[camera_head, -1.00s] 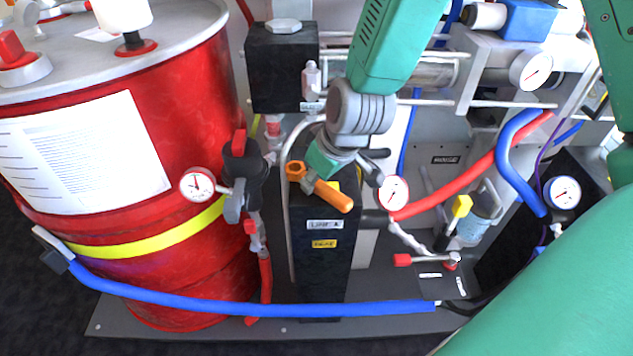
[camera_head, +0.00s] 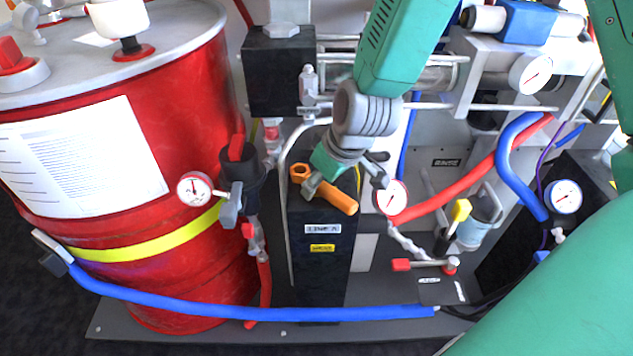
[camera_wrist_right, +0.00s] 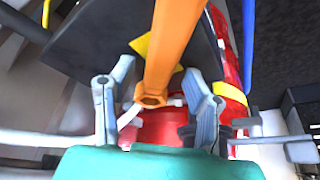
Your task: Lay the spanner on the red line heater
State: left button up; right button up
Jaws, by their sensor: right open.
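The orange spanner (camera_head: 330,193) is over the top of the tall black box labelled LINE A (camera_head: 319,275), its ring end (camera_head: 300,172) to the left. I cannot tell whether it rests on the box. My right gripper (camera_head: 345,186) is open just above it, one finger on each side. In the right wrist view the spanner (camera_wrist_right: 172,45) runs between the open fingers (camera_wrist_right: 160,78), with gaps at both sides. The box's small lower label is yellow and hard to read. Which part is the red line heater is unclear. My left gripper is not in view.
A red drum (camera_head: 185,110) with a yellow band stands left. A gauge with a black valve (camera_head: 240,180) is beside the box. A blue hose (camera_head: 200,304) crosses in front. A red hose (camera_head: 465,182) and another gauge (camera_head: 390,196) are close on the right.

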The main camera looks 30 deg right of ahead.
aim_at(332, 186)
jog(key=p+v, duration=0.1)
jog(key=v, duration=0.1)
jog(key=d+p+v, duration=0.1)
jog(key=v, duration=0.2)
jog(key=shift+r, duration=0.1)
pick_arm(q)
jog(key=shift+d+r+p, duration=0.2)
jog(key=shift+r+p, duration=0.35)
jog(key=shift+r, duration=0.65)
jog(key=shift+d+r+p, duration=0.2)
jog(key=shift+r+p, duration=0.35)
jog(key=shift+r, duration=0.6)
pick_arm(e)
jog(key=v, duration=0.6)
jog(key=shift+s, duration=0.25)
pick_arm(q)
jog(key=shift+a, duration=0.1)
pick_arm(e)
jog(key=shift+a+r, duration=0.2)
